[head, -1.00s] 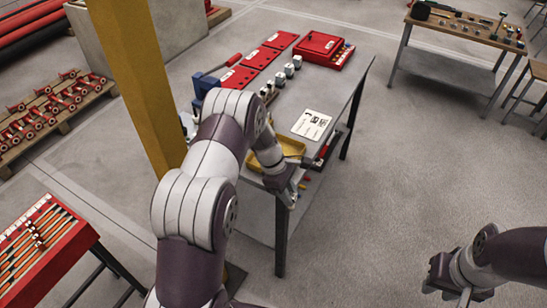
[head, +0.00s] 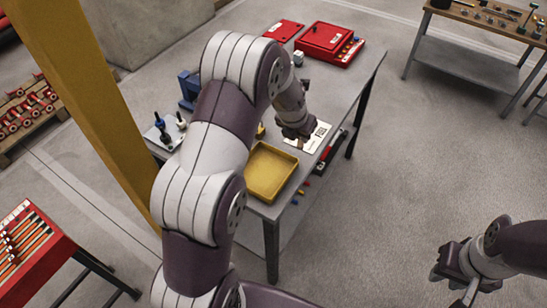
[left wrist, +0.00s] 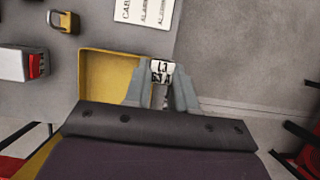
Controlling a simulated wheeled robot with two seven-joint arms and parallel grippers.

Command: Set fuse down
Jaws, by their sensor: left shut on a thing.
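My left gripper (head: 298,141) is above the grey table, in front of the white card (head: 319,138). In the left wrist view its fingers (left wrist: 161,92) are shut on a white fuse (left wrist: 162,72) with dark "L3 63A" lettering. The fuse overlaps the right edge of the yellow tray (left wrist: 100,75) in that view; its height cannot be told. In the head view the fuse is mostly hidden by the gripper. The yellow tray (head: 249,178) looks empty there. My right gripper (head: 463,288) hangs away from the table at lower right; its opening is unclear.
A yellow padlock (left wrist: 66,21) and a white-and-red block (left wrist: 22,65) lie left of the card in the left wrist view. A red case (head: 328,43) stands at the table's far end. A yellow post (head: 100,110) rises on the left.

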